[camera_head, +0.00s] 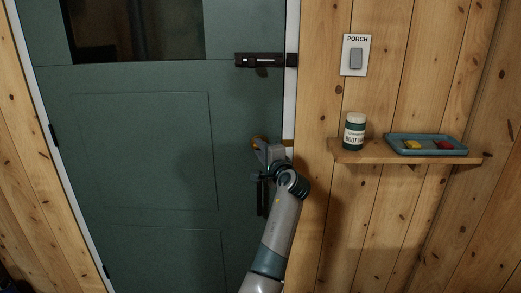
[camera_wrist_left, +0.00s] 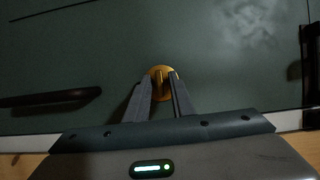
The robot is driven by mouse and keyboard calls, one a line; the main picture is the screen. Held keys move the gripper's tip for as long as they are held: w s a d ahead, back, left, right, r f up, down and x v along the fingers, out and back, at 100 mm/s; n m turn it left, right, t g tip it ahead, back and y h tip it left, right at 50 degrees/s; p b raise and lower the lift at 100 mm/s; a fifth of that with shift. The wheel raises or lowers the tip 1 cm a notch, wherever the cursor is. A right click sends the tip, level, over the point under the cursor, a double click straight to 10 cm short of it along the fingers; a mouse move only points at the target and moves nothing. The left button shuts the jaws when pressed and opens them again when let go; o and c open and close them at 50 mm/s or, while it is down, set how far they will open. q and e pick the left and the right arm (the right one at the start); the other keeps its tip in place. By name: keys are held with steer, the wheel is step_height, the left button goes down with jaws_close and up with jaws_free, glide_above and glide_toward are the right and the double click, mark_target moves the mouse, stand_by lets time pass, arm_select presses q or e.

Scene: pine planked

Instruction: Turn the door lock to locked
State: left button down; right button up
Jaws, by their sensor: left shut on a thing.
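The brass door lock (camera_head: 258,140) is on the right side of the green door (camera_head: 150,140), mostly hidden behind my gripper in the head view. In the wrist view its round brass plate (camera_wrist_left: 161,70) shows at my fingertips, with a thumb piece between them. My left gripper (camera_head: 263,148) faces the door and is shut on this thumb piece; it also shows in the wrist view (camera_wrist_left: 161,84). The thumb piece lies along the fingers in that view, but its exact angle is hard to tell. My right gripper is not in view.
A dark door handle (camera_head: 261,197) is just below the lock, beside my arm. A dark slide bolt (camera_head: 259,60) is above. On the right are a light switch (camera_head: 356,55) and a wooden shelf (camera_head: 350,157) with a jar (camera_head: 354,132) and a blue tray (camera_head: 427,151).

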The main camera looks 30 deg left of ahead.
arm_select(q)
steer(key=c, duration=1.9)
jaws_free()
steer(key=shift+o, duration=0.2)
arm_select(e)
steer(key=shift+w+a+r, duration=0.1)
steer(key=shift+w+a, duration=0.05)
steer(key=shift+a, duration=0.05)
